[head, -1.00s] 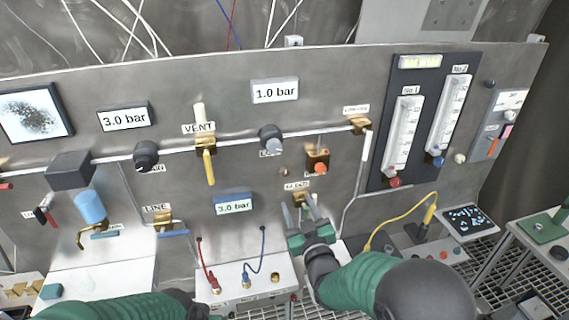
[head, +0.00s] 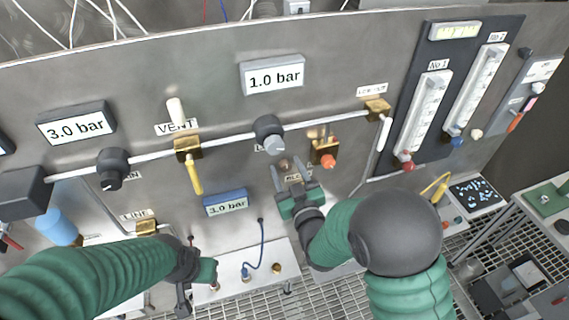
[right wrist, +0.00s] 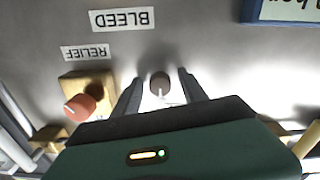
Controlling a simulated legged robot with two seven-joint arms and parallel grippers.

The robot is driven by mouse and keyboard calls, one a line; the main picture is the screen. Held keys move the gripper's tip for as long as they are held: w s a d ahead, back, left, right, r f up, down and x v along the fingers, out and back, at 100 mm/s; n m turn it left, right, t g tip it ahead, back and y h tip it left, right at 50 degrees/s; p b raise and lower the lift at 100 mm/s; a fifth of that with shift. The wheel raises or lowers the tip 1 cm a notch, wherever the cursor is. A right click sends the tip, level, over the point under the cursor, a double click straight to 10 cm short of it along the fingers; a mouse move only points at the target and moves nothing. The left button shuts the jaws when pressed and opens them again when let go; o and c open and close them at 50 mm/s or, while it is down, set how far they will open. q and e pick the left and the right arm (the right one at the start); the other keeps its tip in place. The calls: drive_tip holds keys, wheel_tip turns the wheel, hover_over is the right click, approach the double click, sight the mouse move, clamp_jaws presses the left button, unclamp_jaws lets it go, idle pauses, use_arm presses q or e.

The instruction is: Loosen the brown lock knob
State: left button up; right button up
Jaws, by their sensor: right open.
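The small brown lock knob (right wrist: 160,84) sticks out of the steel panel near the BLEED label (right wrist: 122,19). In the right wrist view it sits between the two fingertips of my right gripper (right wrist: 160,88), with a gap on each side. In the head view the knob (head: 285,164) shows between the fingers of my right gripper (head: 290,174), which is open and empty. My left gripper (head: 190,290) is low at the left, in front of the white bench box, away from the knob. Its jaws do not show clearly.
A brass relief block with an orange knob (head: 328,161) is right of my right gripper. A black regulator knob (head: 268,132) and a horizontal pipe are above it. The yellow VENT lever (head: 194,176) is left.

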drive_tip(key=shift+s+d+r, duration=0.2)
drive_tip(key=shift+s+r, duration=0.05)
drive_tip(key=shift+s, duration=0.2)
drive_tip(key=c, duration=0.8)
use_arm(q)
drive_tip(key=shift+s+d+r, duration=0.15)
drive_tip(key=shift+s+r, duration=0.05)
drive_tip(key=shift+s, duration=0.3)
use_arm(e)
drive_tip(key=shift+w+a, duration=0.1)
clamp_jaws()
use_arm(q)
drive_tip(key=shift+f, duration=0.15)
use_arm(e)
drive_tip(key=shift+f, duration=0.1)
drive_tip(key=shift+f+m+b, duration=0.15)
drive_tip(key=shift+m+b, duration=0.75)
drive_tip(key=shift+b, duration=0.3)
drive_tip(key=m+b, duration=1)
drive_tip(key=m, duration=0.1)
use_arm(q)
drive_tip(key=s+b+x, duration=0.2)
drive_tip(key=s+x, duration=0.1)
drive_tip(key=x, duration=1.1)
drive_tip(key=shift+f, duration=0.45)
use_arm(e)
drive_tip(key=m, duration=0.5)
